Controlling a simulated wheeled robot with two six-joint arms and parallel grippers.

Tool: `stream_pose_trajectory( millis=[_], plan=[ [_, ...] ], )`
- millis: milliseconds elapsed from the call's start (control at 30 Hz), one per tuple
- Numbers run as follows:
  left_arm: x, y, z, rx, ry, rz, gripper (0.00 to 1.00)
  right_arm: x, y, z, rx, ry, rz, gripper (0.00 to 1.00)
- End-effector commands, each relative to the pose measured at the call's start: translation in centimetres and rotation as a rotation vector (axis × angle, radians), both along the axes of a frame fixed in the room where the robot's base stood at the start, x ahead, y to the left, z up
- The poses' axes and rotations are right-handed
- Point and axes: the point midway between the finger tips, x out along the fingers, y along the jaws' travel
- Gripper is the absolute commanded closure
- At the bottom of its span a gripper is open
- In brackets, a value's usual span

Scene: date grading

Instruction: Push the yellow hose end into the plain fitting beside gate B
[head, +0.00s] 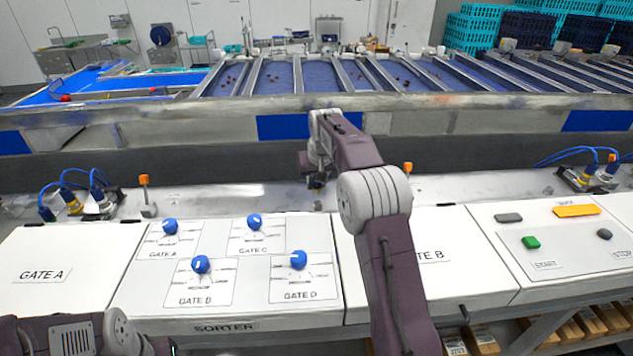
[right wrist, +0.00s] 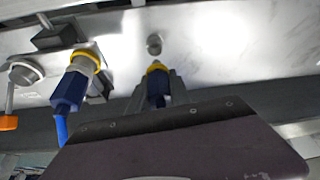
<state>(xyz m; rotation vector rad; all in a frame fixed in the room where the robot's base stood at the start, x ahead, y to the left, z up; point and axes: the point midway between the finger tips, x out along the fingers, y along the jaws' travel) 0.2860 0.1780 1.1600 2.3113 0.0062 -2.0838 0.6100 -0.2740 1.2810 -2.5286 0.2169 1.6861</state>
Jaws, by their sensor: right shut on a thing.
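My right gripper (right wrist: 157,92) is shut on the yellow hose end (right wrist: 157,70), a blue plug with a yellow ring. The yellow ring points at a plain grey round fitting (right wrist: 154,44) on the metal surface just ahead of it. A small gap seems to separate them. In the head view my right gripper (head: 316,178) is over the metal ledge behind the panels, partly hidden by its own wrist and arm. The GATE B panel (head: 462,262) lies to its right, partly covered by my arm. Of my left arm, only links show at the bottom left.
In the right wrist view another blue plug with a yellow collar (right wrist: 70,88) sits on a fitting to the left, near an orange-tipped lever (right wrist: 8,122). The SORTER panel (head: 125,290) with blue knobs lies in front of the ledge. A long metal rail (head: 210,118) runs behind.

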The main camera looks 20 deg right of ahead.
Motion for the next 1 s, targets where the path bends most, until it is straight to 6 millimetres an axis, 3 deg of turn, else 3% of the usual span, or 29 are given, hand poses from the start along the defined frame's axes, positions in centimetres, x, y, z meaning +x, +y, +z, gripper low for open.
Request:
stream_pose_trajectory(
  millis=[667, 1000],
  plan=[
    [0.0, 0.0, -1.6, 0.000, 0.000, 0.000, 1.00, 0.0, 0.0, -2.2, 0.000, 0.000, 0.000, 1.00],
    [0.0, 0.0, -1.5, 0.000, 0.000, 0.000, 1.00, 0.0, 0.0, -2.2, 0.000, 0.000, 0.000, 1.00]
  ],
)
